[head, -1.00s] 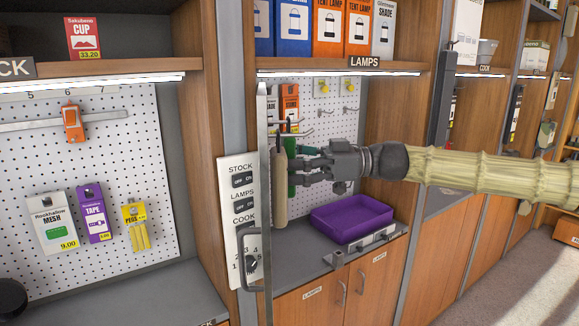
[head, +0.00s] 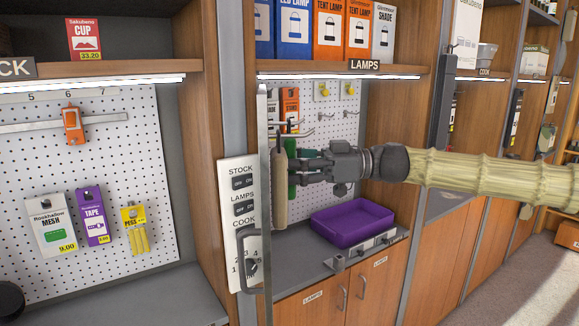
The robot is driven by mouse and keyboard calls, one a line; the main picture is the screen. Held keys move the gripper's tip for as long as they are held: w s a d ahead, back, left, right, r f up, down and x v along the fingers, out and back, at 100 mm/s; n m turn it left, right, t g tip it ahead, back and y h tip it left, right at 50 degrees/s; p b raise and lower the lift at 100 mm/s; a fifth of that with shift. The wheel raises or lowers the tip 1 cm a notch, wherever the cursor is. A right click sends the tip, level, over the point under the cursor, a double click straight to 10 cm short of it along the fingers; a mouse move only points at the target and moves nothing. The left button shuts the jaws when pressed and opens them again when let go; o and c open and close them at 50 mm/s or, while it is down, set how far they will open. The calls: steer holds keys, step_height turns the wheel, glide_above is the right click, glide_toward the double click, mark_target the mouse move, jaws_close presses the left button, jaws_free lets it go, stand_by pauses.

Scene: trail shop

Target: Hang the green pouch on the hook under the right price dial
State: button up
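The green pouch (head: 292,176) is upright in the lamps bay, seen as a narrow green strip at the fingertips of my gripper (head: 298,165). My gripper points left and appears shut on the pouch, which is clear of the counter. Two yellow price dials sit at the top of the pegboard, the left one (head: 323,91) and the right one (head: 349,90). A bare hook (head: 351,114) sticks out under the right dial, and another bare hook (head: 326,117) under the left one.
The beige roll (head: 279,190) and metal post (head: 264,200) stand just left of my gripper. Orange packs (head: 290,107) hang behind. A purple tray (head: 352,222) stands on the counter below. A shelf (head: 340,72) overhangs the pegboard; a wooden wall closes the bay's right side.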

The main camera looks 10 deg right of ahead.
steer(key=shift+r+b, duration=0.3)
steer(key=shift+r, duration=0.35)
steer(key=shift+d, duration=0.2)
stand_by(0.4)
steer(key=shift+s+d+b, duration=0.15)
steer(key=shift+d+b, duration=0.35)
steer(key=shift+d, duration=0.05)
steer(key=shift+d, duration=0.25)
steer(key=shift+s+d, duration=0.15)
steer(key=shift+d, duration=0.95)
steer(key=s+d+b, duration=0.1)
steer(key=d+b, duration=0.1)
steer(key=d, duration=0.4)
steer(key=shift+d+r, duration=0.15)
steer(key=shift+r, duration=0.05)
stand_by(0.4)
